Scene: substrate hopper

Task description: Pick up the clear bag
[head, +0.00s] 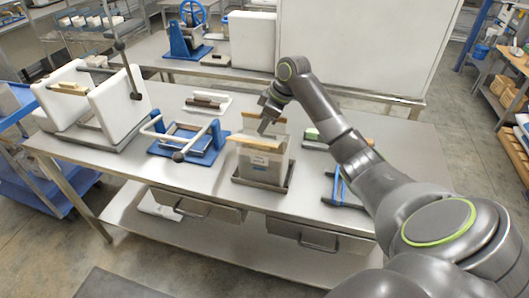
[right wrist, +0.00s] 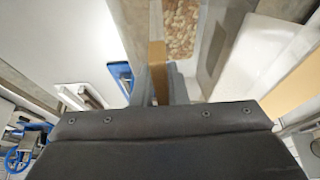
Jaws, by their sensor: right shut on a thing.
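The clear bag (head: 262,166) stands upright in a shallow dark tray (head: 242,180) near the front middle of the steel table. It looks greyish and see-through, with tan bands across its upper part. My right gripper (head: 265,124) is at the bag's upper edge from above and is shut on it. In the right wrist view, brown grainy material (right wrist: 182,28) shows beside a tan strip (right wrist: 158,72); the fingertips are mostly hidden by the gripper body. My left gripper is in neither view.
A blue frame with a bar (head: 186,138) stands left of the bag, and a white two-block press (head: 95,100) farther left. A small green-topped item (head: 312,134) and blue-black stand (head: 340,188) lie to the right. A white panel (head: 365,45) rises behind.

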